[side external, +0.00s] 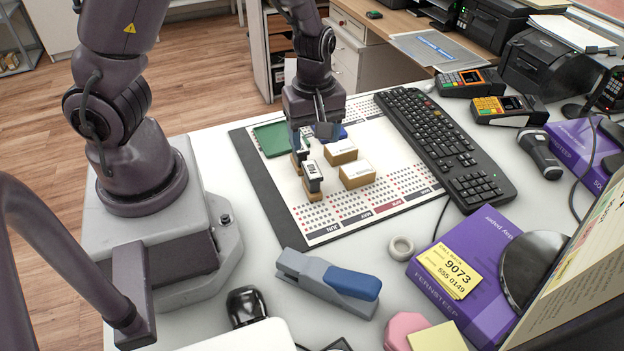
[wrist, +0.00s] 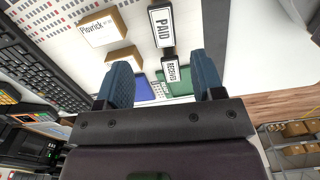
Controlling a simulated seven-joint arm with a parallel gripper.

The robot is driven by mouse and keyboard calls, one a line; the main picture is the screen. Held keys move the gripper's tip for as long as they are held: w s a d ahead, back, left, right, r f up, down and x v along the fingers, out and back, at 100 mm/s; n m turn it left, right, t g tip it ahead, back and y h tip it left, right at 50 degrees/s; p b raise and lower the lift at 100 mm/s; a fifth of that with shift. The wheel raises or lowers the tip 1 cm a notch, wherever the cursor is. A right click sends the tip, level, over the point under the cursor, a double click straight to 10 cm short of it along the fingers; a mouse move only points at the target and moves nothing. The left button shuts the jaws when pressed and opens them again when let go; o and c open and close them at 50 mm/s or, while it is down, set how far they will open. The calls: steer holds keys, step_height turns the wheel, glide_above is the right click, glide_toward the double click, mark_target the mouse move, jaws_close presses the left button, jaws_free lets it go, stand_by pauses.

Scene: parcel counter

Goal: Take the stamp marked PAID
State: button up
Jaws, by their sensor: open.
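The stamp marked PAID (wrist: 161,27) has a black body and a white label, and stands at the top of the wrist view. In the side view it appears to be the nearer stamp (side external: 313,174), upright with a wooden base on the calendar mat. A second similar stamp (wrist: 171,69) stands in line with it; its label is too small to read surely. In the side view that stamp (side external: 302,148) is partly hidden by my gripper. My gripper (side external: 316,133) is open and empty, above the mat; its blue fingers (wrist: 164,80) point toward the second stamp, with PAID farther off.
Two small cardboard boxes (side external: 340,152) (side external: 357,173) stand right of the stamps. A green pad (side external: 270,138) and a blue pad (wrist: 143,84) lie behind. The keyboard (side external: 440,140) borders the mat on the right. A stapler (side external: 328,282) lies in front. The mat's front (side external: 345,222) is clear.

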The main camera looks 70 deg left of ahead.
mark_target(312, 169)
steer(key=f, duration=1.1)
steer(key=shift+s+d, duration=0.1)
steer(key=shift+s, duration=0.15)
steer(key=shift+c, duration=0.3)
steer(key=shift+r, duration=0.1)
steer(key=c, duration=0.9)
